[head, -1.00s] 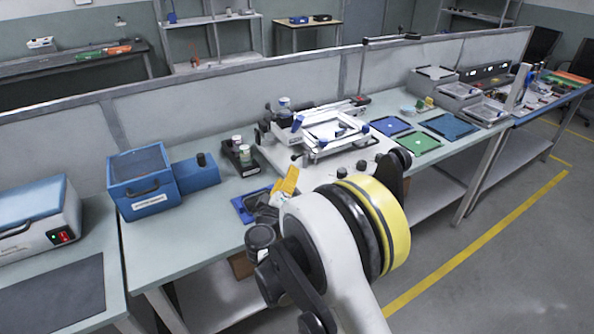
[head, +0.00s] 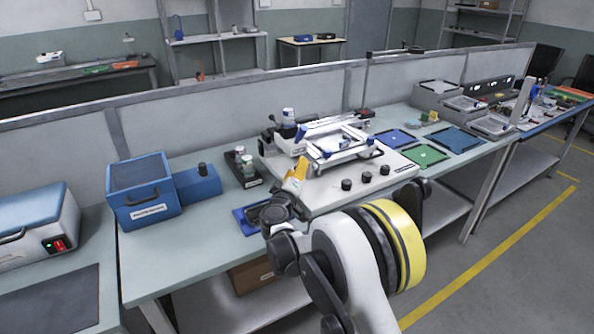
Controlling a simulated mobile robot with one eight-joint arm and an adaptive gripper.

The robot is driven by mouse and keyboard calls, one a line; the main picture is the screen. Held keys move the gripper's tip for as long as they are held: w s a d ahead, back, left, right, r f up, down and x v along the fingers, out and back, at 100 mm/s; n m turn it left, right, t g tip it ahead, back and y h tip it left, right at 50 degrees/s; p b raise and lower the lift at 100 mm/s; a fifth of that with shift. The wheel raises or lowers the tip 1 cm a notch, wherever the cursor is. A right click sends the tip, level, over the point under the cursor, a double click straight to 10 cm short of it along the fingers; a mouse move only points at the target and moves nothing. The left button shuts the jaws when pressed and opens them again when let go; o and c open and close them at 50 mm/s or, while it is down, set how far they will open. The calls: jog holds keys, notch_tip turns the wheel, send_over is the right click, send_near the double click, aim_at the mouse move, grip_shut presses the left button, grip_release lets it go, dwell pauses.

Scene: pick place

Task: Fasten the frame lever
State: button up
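A white frame machine (head: 338,187) with black knobs along its front stands on the bench. Its raised white frame (head: 340,149) has blue clamps or levers (head: 301,133), but which one is the frame lever I cannot tell. My gripper (head: 290,190) is at the machine's front left corner, above or beside a blue tray (head: 249,218). An orange-yellow piece (head: 296,172) shows at its end, and I cannot tell whether it is held or part of the gripper. The fingers are too small and partly hidden to read.
A blue box (head: 143,203) with a blue unit beside it stands left on the bench. A black holder with jars (head: 243,168) is left of the machine. Green (head: 424,155) and blue (head: 454,140) mats lie to its right. A low partition runs behind.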

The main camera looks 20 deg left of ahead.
grip_shut()
jog(key=shift+w+a+m+h, duration=0.15)
jog(key=shift+a+m+h, duration=0.2)
jog(key=shift+h, duration=0.25)
jog(key=shift+w+a+m+h, duration=0.15)
jog(key=shift+m+h, duration=0.45)
jog(key=shift+h, duration=0.3)
jog(key=shift+w+a+m+h, duration=0.1)
jog(key=shift+m+h, duration=0.45)
jog(key=shift+h, duration=0.35)
grip_release()
jog(key=shift+s, duration=0.1)
